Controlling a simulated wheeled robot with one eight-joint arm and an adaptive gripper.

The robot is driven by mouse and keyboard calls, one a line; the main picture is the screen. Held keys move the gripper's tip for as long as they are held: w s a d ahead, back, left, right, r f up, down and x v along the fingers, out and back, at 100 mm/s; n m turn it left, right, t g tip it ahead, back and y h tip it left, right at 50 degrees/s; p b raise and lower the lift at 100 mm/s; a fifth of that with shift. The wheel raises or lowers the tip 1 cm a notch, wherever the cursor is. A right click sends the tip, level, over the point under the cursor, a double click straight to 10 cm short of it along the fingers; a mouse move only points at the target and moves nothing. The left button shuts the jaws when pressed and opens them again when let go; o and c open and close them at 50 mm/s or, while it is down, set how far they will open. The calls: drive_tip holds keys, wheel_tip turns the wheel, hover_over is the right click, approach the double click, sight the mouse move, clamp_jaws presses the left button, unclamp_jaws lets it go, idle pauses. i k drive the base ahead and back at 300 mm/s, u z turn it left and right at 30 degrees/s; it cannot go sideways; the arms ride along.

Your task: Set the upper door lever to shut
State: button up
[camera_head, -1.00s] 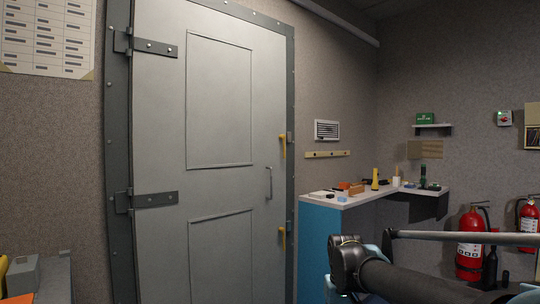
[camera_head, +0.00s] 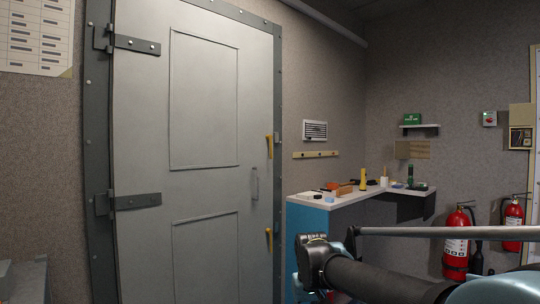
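The grey metal door (camera_head: 204,190) stands closed in its dark riveted frame, left of centre. The upper door lever (camera_head: 269,146) is yellow and sits at the door's right edge, hanging roughly upright along it. A second yellow lever (camera_head: 268,238) sits lower on the same edge. A grey pull handle (camera_head: 254,184) is between them. My arm crosses the lower right, well right of the door and apart from the levers. My gripper's fingers cannot be made out, so its state does not show.
A blue-sided counter (camera_head: 308,216) with small items on top stands right of the door. Red fire extinguishers (camera_head: 457,245) are by the right wall. A grey box-like surface (camera_head: 22,281) is at the lower left. The space before the door looks clear.

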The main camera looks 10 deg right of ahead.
sight(271, 148)
drive_tip(key=i, duration=0.9)
